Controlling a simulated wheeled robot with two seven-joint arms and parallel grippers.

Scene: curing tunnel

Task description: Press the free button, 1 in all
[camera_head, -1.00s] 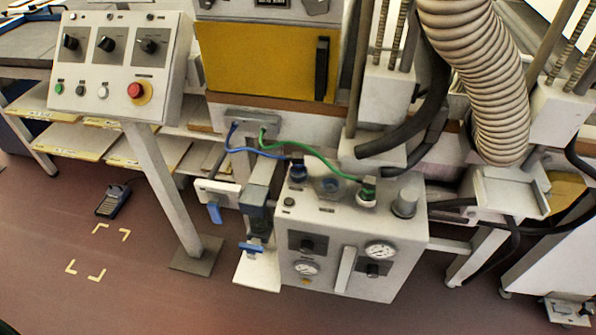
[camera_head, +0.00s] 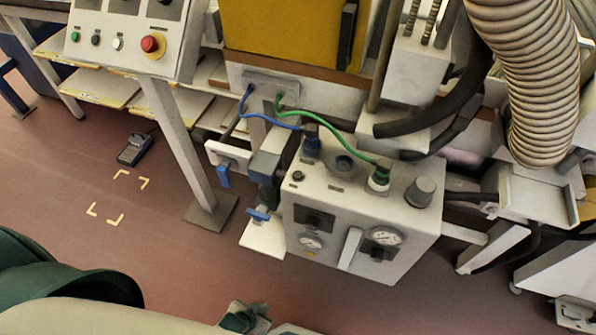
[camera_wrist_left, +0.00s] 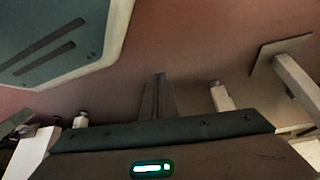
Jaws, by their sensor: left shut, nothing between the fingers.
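A small dark round button (camera_head: 297,176) sits on the top left of the grey-white valve box (camera_head: 370,210) in the head view; its label is too small to read. A sloped control panel (camera_head: 120,58) at upper left carries green, black and white buttons and a red mushroom button (camera_head: 152,44). I cannot tell which is the free one. My left gripper (camera_head: 245,318) is at the bottom edge, in front of and below the box, apart from it. In the left wrist view its fingers (camera_wrist_left: 158,95) are together and empty. My right gripper is not seen.
Blue and green hoses (camera_head: 325,150) loop to the box top. A ribbed duct (camera_head: 530,90) hangs at right. A pedal (camera_head: 135,149) lies on the floor; floor between is open.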

